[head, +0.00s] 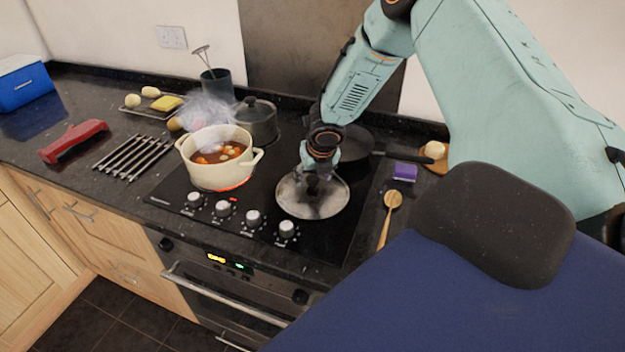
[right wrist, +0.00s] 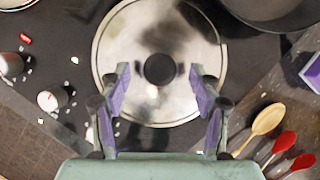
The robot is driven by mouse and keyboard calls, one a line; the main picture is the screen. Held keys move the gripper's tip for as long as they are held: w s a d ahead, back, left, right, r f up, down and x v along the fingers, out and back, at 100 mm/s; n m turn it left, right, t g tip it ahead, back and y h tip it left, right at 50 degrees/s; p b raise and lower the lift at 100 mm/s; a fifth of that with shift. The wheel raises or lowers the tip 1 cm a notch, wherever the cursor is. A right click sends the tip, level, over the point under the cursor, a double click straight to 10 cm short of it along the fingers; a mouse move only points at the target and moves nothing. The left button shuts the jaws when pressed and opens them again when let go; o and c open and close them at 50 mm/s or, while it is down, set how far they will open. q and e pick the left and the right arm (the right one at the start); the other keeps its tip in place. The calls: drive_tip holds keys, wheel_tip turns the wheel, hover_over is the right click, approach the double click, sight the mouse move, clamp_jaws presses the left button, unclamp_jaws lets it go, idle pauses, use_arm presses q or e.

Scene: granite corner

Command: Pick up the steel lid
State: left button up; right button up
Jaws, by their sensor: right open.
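The steel lid (head: 318,205) lies flat on the black hob, right of the cream pot, with a dark round knob at its centre. My right gripper (head: 314,172) is directly above the lid in the head view. In the right wrist view the lid (right wrist: 155,100) fills the middle, and its dark knob (right wrist: 160,69) sits between and just beyond the fingertips of my right gripper (right wrist: 160,72). The jaws are open with purple pads apart on either side, and nothing is in them. I cannot tell the exact height above the knob. My left gripper is not in view.
A steaming cream pot of soup (head: 203,170) stands on a glowing ring left of the lid. A dark pan (head: 355,140) is behind. Control knobs (head: 252,219) line the hob's front. A wooden spoon (head: 387,225) and purple box (head: 405,172) lie to the right.

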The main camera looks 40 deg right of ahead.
drive_tip(key=shift+w+d+f, duration=0.1)
drive_tip(key=shift+d+f, duration=0.05)
drive_tip(key=shift+f, duration=0.25)
drive_tip(key=shift+w, duration=0.1)
drive_tip(key=shift+c, duration=1.3)
drive_tip(key=c, duration=0.6)
clamp_jaws()
